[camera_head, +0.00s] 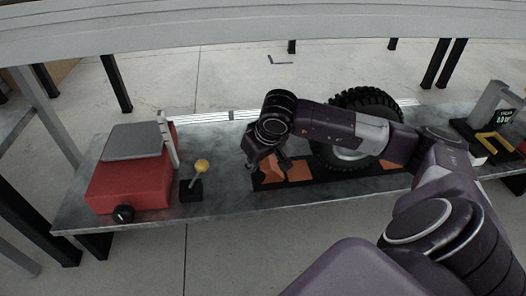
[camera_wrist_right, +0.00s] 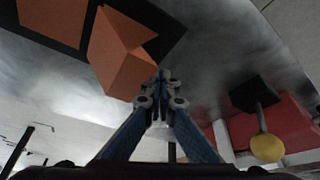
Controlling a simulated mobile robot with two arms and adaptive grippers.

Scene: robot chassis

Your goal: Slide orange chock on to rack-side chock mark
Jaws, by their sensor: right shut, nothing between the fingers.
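An orange chock (camera_head: 271,172), a wedge, is at the left end of the black strip on the bench, partly hidden by my right gripper (camera_head: 266,165). In the right wrist view the chock (camera_wrist_right: 118,58) is just left of the tips of my right gripper (camera_wrist_right: 161,78), which are shut with nothing between them. They look close to the chock's end; contact cannot be told. A flat orange patch (camera_head: 298,170) lies on the strip between the chock and the tyre, and it also shows in the wrist view (camera_wrist_right: 50,20). My left gripper is not in view.
A black tyre (camera_head: 368,102) stands on the black strip (camera_head: 325,170), with more orange (camera_head: 391,167) on its right. A yellow-knobbed lever (camera_head: 201,168) and a red box (camera_head: 130,182) with a grey top are at the left. Bare grey bench lies between lever and chock.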

